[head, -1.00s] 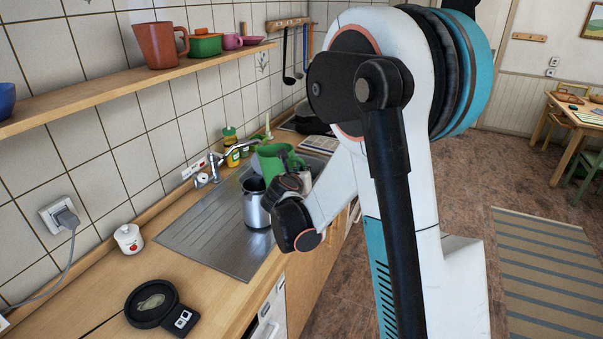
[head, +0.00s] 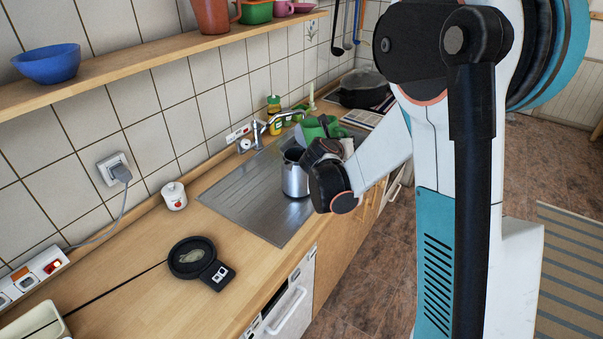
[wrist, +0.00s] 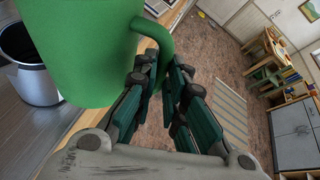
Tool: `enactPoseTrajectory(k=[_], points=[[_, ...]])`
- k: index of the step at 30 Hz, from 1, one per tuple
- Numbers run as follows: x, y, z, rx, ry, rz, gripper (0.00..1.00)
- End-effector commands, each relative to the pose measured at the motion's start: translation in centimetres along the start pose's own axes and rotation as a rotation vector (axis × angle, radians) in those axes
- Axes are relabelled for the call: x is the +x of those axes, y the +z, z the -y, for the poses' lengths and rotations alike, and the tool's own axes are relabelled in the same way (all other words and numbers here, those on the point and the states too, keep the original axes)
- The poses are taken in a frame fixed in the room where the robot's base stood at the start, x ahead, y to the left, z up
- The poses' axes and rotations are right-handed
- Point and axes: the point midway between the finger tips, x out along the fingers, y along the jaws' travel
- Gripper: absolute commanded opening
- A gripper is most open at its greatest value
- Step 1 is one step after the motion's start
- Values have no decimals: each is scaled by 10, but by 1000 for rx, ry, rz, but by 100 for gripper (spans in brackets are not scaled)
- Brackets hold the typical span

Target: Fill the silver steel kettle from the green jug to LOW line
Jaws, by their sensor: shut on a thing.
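The silver steel kettle (head: 295,174) stands upright on the steel sink drainer, its dark open top facing up. It also shows at the left of the wrist view (wrist: 36,82). The green jug (head: 312,131) is held beside and behind the kettle, tilted toward it in the head view. In the wrist view the jug (wrist: 85,50) fills the upper left, with its handle between my fingers. My gripper (wrist: 160,85) is shut on that handle. In the head view my wrist hides part of the jug. The water levels and the LOW line cannot be seen.
The drainer (head: 250,205) is clear in front of the kettle. A tap (head: 262,130) stands behind it. A shelf (head: 130,65) with bowls runs above.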

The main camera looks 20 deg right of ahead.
Motion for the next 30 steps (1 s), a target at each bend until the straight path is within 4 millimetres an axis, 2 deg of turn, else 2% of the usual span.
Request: enactPoseTrajectory(k=[8,19,26,30], points=[[-5,12,3,-80,-25,-32,0],[-5,11,3,-95,-30,-38,0],[-8,22,3,-175,-55,-70,0],[-8,21,3,-188,-58,-75,0]])
